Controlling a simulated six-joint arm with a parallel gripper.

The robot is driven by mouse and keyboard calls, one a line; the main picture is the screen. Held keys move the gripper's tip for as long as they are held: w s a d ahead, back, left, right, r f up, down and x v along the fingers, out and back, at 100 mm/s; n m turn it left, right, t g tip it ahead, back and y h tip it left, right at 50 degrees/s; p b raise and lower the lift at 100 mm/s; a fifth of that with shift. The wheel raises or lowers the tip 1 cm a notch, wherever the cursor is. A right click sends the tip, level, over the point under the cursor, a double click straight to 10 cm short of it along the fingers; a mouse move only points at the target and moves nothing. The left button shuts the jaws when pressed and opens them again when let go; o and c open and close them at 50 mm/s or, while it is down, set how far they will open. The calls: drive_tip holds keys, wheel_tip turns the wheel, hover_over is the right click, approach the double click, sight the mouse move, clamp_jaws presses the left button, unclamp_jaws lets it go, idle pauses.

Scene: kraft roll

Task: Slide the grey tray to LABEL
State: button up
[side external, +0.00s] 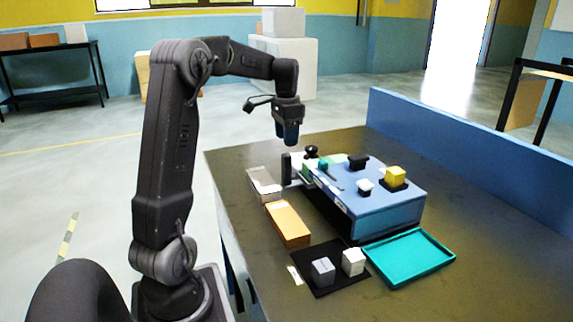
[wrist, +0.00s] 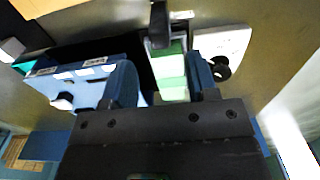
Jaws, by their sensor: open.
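My gripper (side external: 288,138) is open and points down above the far left end of the blue box (side external: 385,212). The side view shows clear air under the fingertips. A black upright post (side external: 286,169) stands at the box's left end, beside the green part (side external: 308,170). A pale grey, shallow tray-like piece (side external: 264,184) lies on the table left of the box. I cannot read the word LABEL on any of the small white strips.
A black mat (side external: 325,284) carries a grey cube (side external: 323,270) and a white cube (side external: 353,261). A teal tray (side external: 408,258) lies at right. A yellow block (side external: 395,174) and dark and white knobs top the box.

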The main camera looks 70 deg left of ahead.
sight(286, 164)
wheel_tip(286, 164, down, 9)
drive_tip(key=shift+f, duration=0.1)
drive_tip(key=shift+c, duration=0.3)
clamp_jaws()
idle(0.4)
